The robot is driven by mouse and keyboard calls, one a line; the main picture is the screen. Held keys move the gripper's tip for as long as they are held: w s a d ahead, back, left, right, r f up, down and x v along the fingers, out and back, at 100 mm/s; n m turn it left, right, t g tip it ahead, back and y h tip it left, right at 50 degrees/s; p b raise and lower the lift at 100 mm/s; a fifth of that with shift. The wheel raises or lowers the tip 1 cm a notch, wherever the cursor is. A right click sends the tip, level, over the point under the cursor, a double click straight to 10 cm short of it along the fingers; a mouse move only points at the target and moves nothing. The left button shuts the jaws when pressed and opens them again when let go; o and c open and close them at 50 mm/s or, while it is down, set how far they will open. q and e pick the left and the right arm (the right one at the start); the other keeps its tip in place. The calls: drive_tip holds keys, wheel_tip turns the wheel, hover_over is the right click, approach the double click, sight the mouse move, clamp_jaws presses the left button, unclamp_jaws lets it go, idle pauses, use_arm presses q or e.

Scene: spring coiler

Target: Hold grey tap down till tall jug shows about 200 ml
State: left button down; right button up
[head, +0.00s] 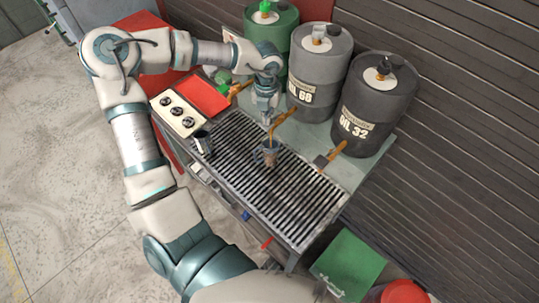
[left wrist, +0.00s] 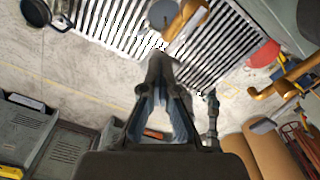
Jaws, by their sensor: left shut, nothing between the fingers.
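The grey barrel (head: 316,75) marked OIL 68 has an orange-brown tap pipe (head: 284,117) reaching out over the slatted rack. A jug (head: 271,157) stands on the rack under the pipe's end; its markings and oil level are too small to read. My left gripper (head: 266,118) is shut and empty, pointing down at the outer end of this tap. It hides the lever, so I cannot tell whether it presses it. In the left wrist view my shut fingers (left wrist: 156,62) are just below the pipe (left wrist: 187,20). My right gripper is not in view.
A green barrel (head: 270,34) and a dark OIL 32 barrel (head: 372,108) flank the grey one. A dark cup-like vessel (head: 204,144) stands at the rack's left, near a panel with several knobs (head: 178,112). The rack's (head: 302,196) front right is clear.

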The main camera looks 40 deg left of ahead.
use_arm(q)
drive_tip(key=shift+r, duration=0.15)
wheel_tip(320, 180, up, 7)
drive_tip(key=p, duration=0.3)
idle(0.3)
drive_tip(key=shift+f, duration=0.2)
